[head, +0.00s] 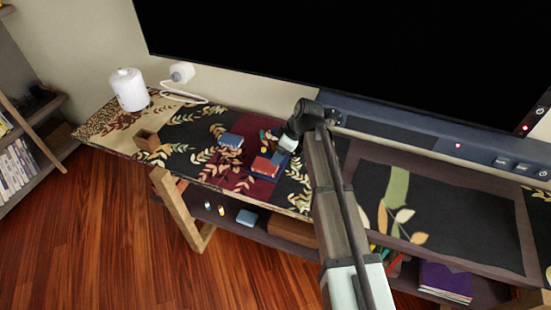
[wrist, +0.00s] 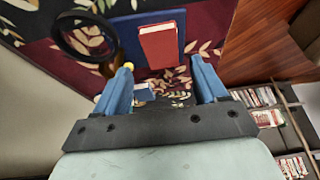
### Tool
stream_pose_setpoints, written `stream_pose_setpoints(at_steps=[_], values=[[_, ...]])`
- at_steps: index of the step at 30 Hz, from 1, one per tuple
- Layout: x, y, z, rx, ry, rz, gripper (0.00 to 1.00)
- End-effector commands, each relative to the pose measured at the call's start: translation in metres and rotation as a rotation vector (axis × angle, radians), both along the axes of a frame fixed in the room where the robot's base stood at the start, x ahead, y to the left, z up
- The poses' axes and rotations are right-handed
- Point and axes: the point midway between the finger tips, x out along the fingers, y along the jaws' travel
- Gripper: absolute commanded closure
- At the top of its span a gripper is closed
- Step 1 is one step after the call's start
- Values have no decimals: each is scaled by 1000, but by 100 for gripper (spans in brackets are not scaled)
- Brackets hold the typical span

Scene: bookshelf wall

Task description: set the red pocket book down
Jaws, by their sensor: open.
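The red pocket book (head: 265,167) lies flat on a dark blue flat piece (wrist: 124,30) on the patterned table top. In the wrist view the red book (wrist: 162,45) shows beyond my fingertips, with some of the blue piece bare around it. My gripper (wrist: 162,78) is open, its two blue fingers spread with nothing held between them. In the head view my gripper (head: 281,148) is just behind and right of the red book, partly hidden by my arm. It looks apart from the book.
A blue book (head: 231,140) lies left of the red one. A magnifying glass (wrist: 85,38) and a small yellow item (wrist: 128,66) are close to my left finger in the wrist view. A wooden box (head: 147,140) and white canister (head: 129,89) stand further left.

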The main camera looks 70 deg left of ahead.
Motion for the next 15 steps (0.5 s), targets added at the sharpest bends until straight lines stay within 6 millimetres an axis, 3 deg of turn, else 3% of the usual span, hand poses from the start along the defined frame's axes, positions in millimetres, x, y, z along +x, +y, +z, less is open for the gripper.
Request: stream_pose_setpoints(at_steps=[6,15], values=[[8,-8,25,0,0,-1,29],[10,-10,35,0,0,0,29]])
